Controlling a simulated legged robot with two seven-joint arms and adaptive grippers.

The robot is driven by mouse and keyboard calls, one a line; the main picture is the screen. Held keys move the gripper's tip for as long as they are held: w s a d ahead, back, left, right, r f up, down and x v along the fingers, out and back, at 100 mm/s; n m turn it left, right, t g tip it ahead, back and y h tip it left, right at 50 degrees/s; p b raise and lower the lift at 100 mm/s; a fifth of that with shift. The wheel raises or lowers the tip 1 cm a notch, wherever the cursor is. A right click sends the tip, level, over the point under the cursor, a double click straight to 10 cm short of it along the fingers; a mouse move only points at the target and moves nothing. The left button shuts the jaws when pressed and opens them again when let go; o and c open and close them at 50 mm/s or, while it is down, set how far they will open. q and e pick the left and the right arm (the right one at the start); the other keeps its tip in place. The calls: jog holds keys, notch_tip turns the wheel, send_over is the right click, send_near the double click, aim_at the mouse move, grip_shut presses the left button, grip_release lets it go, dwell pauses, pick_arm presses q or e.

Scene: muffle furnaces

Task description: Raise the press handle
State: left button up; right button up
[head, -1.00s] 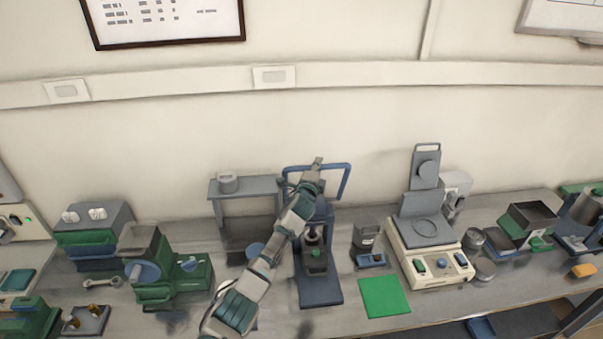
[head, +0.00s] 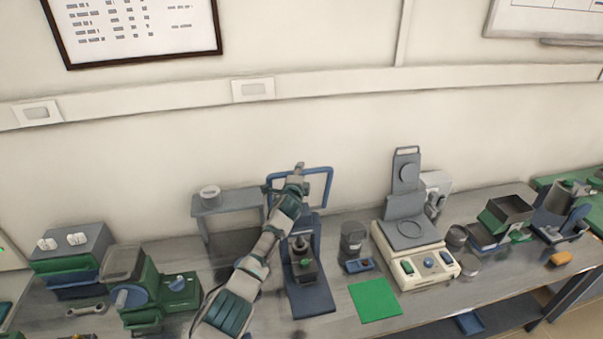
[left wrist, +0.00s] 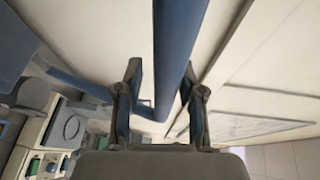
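The press stands on the bench, with a blue base plate (head: 312,301) and a blue frame-like handle (head: 331,183) raised at its top against the wall. In the left wrist view, the blue handle bar (left wrist: 180,50) runs between the two fingers of my left gripper (left wrist: 163,95). The fingers stand apart, with a gap beside the bar. My right gripper is not in view.
A grey stand (head: 228,204) is left of the press. A green machine (head: 150,290) stands farther left. The wall is close behind the handle.

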pick_arm(q)
jog(key=shift+w+a, duration=0.1)
jog(key=shift+r, duration=0.1)
jog(key=shift+s+r, duration=0.1)
jog(key=shift+s, duration=0.6)
jog(key=s+a, duration=0.1)
jog(key=s, duration=0.9)
jog(key=shift+s+a+r, duration=0.15)
jog(key=shift+a+r, duration=0.05)
jog(key=shift+r, duration=0.15)
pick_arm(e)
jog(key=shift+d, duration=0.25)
pick_arm(q)
jog(key=shift+f, duration=0.1)
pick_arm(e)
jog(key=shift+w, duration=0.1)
